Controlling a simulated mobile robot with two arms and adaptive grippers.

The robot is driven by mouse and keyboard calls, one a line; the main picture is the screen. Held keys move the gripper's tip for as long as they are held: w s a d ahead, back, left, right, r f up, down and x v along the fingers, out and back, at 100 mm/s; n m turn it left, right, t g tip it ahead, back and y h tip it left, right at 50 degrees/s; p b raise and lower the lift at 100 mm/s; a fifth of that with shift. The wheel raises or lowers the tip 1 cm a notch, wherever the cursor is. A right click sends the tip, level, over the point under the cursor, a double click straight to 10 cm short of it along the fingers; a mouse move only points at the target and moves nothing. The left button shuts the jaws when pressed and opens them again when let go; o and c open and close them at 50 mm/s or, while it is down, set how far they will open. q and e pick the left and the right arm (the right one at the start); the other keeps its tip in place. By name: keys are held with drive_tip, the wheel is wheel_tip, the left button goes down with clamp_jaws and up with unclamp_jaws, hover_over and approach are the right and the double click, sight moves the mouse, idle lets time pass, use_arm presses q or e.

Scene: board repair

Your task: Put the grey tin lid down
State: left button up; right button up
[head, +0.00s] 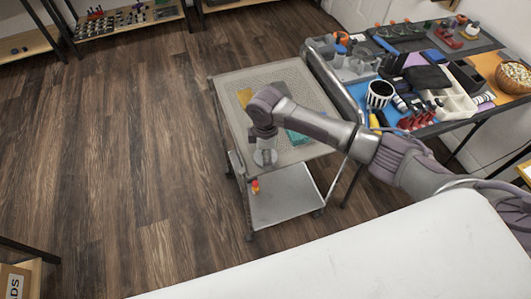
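My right arm reaches in from the right over a grey metal cart (221,92). Its hand points down, and my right gripper (265,158) is at the cart's front-left part. The fingers are small and seen from above, so I cannot tell whether they are open or shut. I cannot make out a grey tin lid for certain; the arm and hand hide part of the cart top. My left gripper is not in view.
A cluttered workbench (365,95) adjoins the cart. A white surface (370,255) fills the front.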

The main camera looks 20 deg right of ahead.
drive_tip(key=shift+f, duration=0.25)
drive_tip(key=shift+s+f, duration=0.25)
drive_tip(key=shift+f, duration=0.25)
drive_tip(key=o, duration=0.8)
drive_tip(key=shift+f, duration=0.15)
drive_tip(key=shift+o, duration=0.6)
drive_tip(key=shift+w+f, duration=0.1)
drive_tip(key=shift+w, duration=0.15)
wheel_tip(320, 180, up, 14)
drive_tip(key=shift+f, duration=0.2)
